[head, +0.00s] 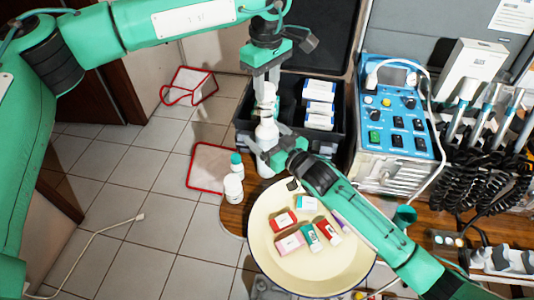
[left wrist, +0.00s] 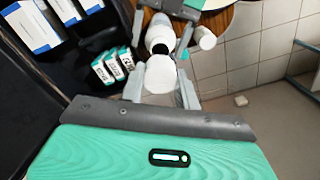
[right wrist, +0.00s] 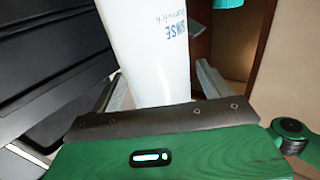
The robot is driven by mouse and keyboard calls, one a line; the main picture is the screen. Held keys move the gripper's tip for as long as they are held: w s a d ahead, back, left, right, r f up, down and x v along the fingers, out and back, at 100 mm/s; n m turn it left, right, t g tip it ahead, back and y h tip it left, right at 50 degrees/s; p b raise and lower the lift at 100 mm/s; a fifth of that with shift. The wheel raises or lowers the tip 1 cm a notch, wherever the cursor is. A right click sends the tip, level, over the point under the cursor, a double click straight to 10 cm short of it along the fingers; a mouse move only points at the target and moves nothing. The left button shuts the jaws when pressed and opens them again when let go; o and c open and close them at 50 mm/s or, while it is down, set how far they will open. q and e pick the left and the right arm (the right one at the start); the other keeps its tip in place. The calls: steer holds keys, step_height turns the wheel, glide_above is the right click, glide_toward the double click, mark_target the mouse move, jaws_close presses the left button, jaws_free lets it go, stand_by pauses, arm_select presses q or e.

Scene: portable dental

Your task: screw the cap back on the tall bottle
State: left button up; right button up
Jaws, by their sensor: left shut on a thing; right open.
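The tall white bottle (head: 267,131) stands upright at the table's left edge, its printed side filling the right wrist view (right wrist: 150,45). In the left wrist view the bottle's dark open mouth (left wrist: 160,48) shows beyond the white cap (left wrist: 160,74). My left gripper (head: 265,88) is shut on the cap and holds it above the bottle, apart from the mouth in the left wrist view. My right gripper (head: 266,153) is at the bottle's side, open, with the bottle between its fingers; the fingertips are partly hidden behind the bottle in the right wrist view.
A round cream tray (head: 283,262) with small boxes is in front. An open black case (head: 341,160) with white boxes lies behind. A blue control unit (head: 395,115) stands right.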

mark_target(267, 112)
steer(key=c, duration=1.5)
arm_select(q)
steer(key=shift+f, duration=2.45)
steer(key=shift+f, duration=0.1)
steer(key=shift+f, duration=0.8)
steer(key=shift+f, duration=0.6)
